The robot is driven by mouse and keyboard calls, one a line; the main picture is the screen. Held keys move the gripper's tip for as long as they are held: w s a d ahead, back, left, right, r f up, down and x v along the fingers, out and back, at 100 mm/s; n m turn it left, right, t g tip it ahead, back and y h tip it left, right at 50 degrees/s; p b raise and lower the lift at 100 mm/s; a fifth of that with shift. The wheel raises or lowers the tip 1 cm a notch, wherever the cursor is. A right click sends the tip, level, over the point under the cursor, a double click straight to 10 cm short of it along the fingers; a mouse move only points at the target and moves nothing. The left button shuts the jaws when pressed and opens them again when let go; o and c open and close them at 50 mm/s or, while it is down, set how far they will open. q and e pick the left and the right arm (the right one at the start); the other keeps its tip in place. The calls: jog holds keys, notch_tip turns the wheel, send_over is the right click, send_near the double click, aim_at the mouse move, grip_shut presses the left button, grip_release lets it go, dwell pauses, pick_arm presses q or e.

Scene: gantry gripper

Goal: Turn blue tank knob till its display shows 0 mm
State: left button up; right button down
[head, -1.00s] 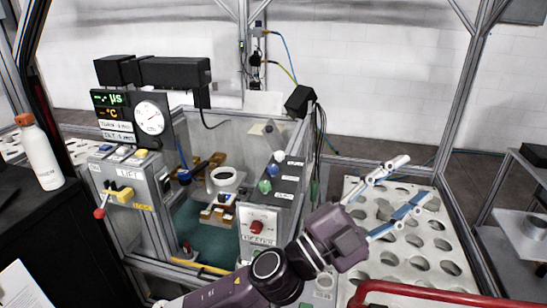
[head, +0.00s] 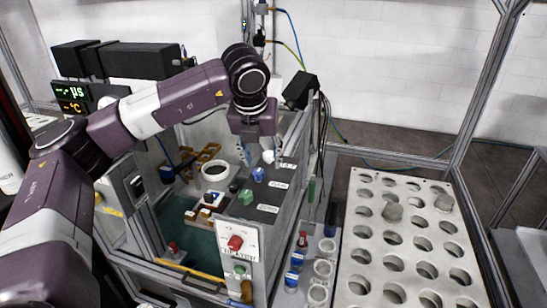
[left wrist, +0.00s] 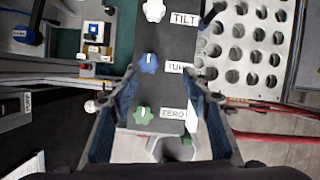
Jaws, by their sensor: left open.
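The blue knob (head: 258,174) sits on a dark sloping panel between the white knob (head: 268,156) and the green knob (head: 245,197). In the left wrist view the blue knob (left wrist: 148,63) has a white pointer mark, and a partly hidden label is to its right. My left gripper (left wrist: 162,78) is open, with its fingers spread on either side of the panel, pointing toward the knobs and not closed on any. In the head view the left gripper (head: 248,152) hangs down near the knobs, its fingertips hard to make out. The mm readouts are hidden behind my arm.
The display (head: 72,98) shows dashes with µS and °C. A black box (head: 300,90) stands near the panel's back. A white plate with holes (head: 375,265) lies to the right.

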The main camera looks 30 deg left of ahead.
aim_at(258, 172)
pick_arm(q)
jog(key=shift+s+a+f+y+p, duration=0.15)
jog(key=shift+a+f+p, duration=0.4)
jog(key=shift+a+f, duration=0.05)
jog(key=shift+s+a+f+y+p, duration=0.1)
jog(key=shift+a+f+y+p, duration=0.05)
jog(key=shift+a+f+p, duration=0.4)
jog(key=w+f, duration=0.1)
jog(key=f, duration=0.1)
jog(key=w+f, duration=0.1)
jog(key=shift+w+a+f+p, duration=0.2)
jog(key=shift+w+f+p, duration=0.1)
jog(key=shift+f+p, duration=0.1)
jog(key=shift+s+r, duration=0.2)
jog(key=shift+s, duration=0.15)
jog(key=shift+c, duration=0.4)
jog(key=shift+w+f, duration=0.1)
jog(key=shift+w, duration=0.05)
jog(key=c, duration=1.1)
